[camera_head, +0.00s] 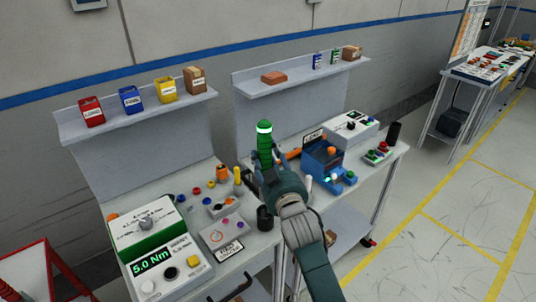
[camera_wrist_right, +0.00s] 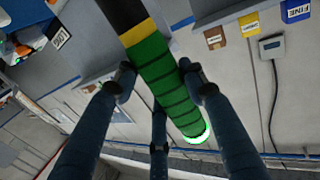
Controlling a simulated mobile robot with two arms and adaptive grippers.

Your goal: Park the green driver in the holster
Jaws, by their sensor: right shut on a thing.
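The green driver (camera_head: 264,143) stands roughly upright above the benches in the head view, its lit ring at the top. In the right wrist view the green driver (camera_wrist_right: 163,80) shows dark bands, a yellow collar and a black section beyond it. My right gripper (camera_head: 264,172) is shut on the green grip; its fingers also show around it in the wrist view (camera_wrist_right: 158,82). A black open cup (camera_head: 265,217), perhaps the holster, stands at the near bench's right edge, below the gripper and apart from it. The driver's lower end is hidden in the head view. My left gripper is not in view.
A torque tester reading 5.0 Nm (camera_head: 155,262) and small boxes with knobs (camera_head: 222,233) fill the near bench. A blue fixture (camera_head: 323,162) and a black cylinder (camera_head: 393,132) stand on the right bench. Shelves with coloured bins (camera_head: 131,99) rise behind.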

